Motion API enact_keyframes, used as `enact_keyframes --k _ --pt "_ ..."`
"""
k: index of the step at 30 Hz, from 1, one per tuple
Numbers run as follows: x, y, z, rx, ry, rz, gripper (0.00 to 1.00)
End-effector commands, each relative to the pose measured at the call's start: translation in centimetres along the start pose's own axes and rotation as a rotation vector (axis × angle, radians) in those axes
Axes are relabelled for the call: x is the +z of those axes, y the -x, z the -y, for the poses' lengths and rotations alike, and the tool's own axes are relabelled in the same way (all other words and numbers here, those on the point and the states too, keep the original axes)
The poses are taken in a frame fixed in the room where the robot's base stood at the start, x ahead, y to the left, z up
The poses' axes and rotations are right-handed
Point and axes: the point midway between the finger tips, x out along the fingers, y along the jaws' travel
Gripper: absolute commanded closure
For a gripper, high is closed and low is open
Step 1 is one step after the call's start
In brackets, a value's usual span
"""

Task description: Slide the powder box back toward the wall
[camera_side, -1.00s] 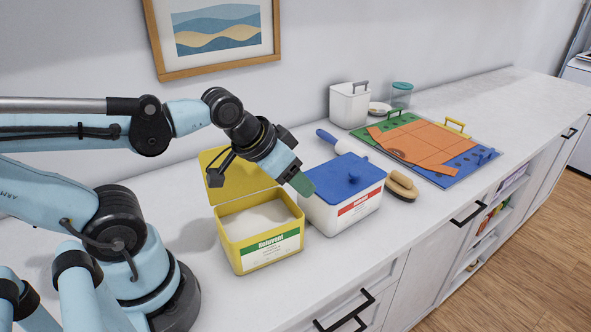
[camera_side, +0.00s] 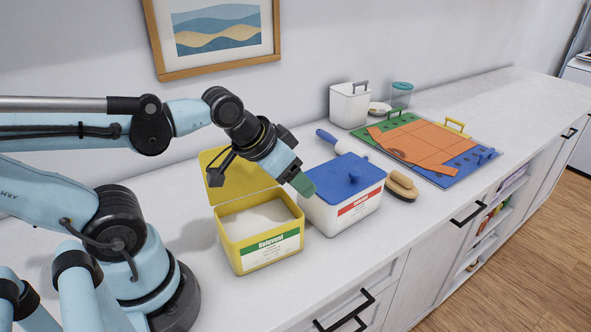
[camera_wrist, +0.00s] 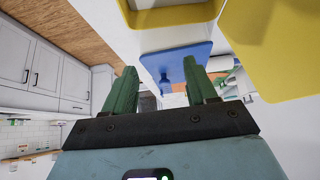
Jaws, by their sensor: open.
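The yellow powder box (camera_side: 262,234) stands on the counter with its lid (camera_side: 238,178) raised on the wall side and white powder (camera_side: 258,218) inside. Its label faces the counter's front. In the wrist view part of the yellow box (camera_wrist: 175,14) and its lid (camera_wrist: 275,45) show at the top. From the side I cannot tell whether a finger touches the blue lid (camera_side: 345,178).
A brush (camera_side: 402,186) lies right of the white box, and a blue-handled scoop (camera_side: 330,138) lies behind it. A white canister (camera_side: 349,105) and a coloured folding board (camera_side: 430,148) are farther right. A framed picture (camera_side: 218,35) hangs on the wall. Counter is clear behind the yellow lid.

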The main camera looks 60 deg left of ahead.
Motion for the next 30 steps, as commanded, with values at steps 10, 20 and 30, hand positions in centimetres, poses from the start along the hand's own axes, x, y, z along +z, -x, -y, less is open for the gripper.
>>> enact_keyframes --k 10,20,30 --pt "-4.4 1.2 -0.1 0.001 0.012 0.120 0.43" --pt "-10.3 1.4 -0.3 -0.002 0.031 0.308 0.43" --pt "-15.2 0.1 -0.6 -0.010 0.048 0.498 0.43"
